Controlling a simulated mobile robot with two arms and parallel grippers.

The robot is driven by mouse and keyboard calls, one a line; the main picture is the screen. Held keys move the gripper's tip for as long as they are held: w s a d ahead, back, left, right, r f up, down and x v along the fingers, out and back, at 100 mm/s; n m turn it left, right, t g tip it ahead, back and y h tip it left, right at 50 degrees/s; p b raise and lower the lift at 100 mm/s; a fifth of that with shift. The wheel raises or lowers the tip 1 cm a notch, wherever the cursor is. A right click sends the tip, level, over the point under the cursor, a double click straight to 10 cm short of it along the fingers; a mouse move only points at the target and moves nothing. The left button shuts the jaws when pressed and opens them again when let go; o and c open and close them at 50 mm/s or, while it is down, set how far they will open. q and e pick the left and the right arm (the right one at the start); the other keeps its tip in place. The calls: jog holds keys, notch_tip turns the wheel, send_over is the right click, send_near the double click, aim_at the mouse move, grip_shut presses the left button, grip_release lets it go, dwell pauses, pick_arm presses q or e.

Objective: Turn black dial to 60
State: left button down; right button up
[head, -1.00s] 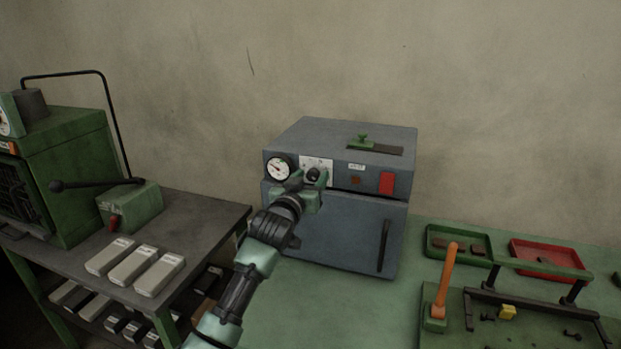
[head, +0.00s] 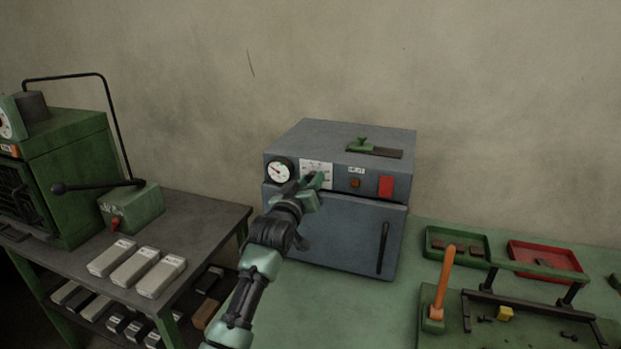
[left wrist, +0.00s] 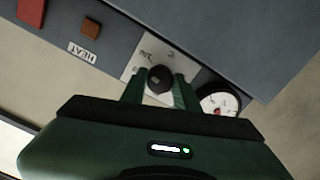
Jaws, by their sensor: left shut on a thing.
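The black dial (left wrist: 160,78) sits on a white scale plate (head: 317,167) on the front of the grey oven (head: 340,232). My left gripper (head: 312,182) is at the dial and covers it in the head view. In the left wrist view, its two green fingers (left wrist: 160,88) lie on either side of the dial, shut on it. A pale mark shows on the dial, but the setting cannot be read. My right gripper is not in view.
A round gauge (head: 279,170) is just left of the plate. A red switch (head: 386,186) is to the right. The oven door handle (head: 383,247) stands below.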

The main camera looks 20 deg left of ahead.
pick_arm(q)
jog(key=n+p, duration=0.2)
jog(key=n, duration=0.1)
jog(key=shift+r+n, duration=0.15)
jog(key=shift+n, duration=0.25)
jog(key=n+p, duration=0.1)
jog(key=n, duration=0.2)
jog(key=shift+n+p, duration=0.3)
jog(key=shift+p, duration=0.1)
jog(key=shift+f+n+p, duration=0.2)
jog(key=shift+n+p, duration=1.2)
jog(key=shift+n, duration=2)
jog(key=c, duration=1.1)
grip_release()
jog(key=shift+o, duration=0.2)
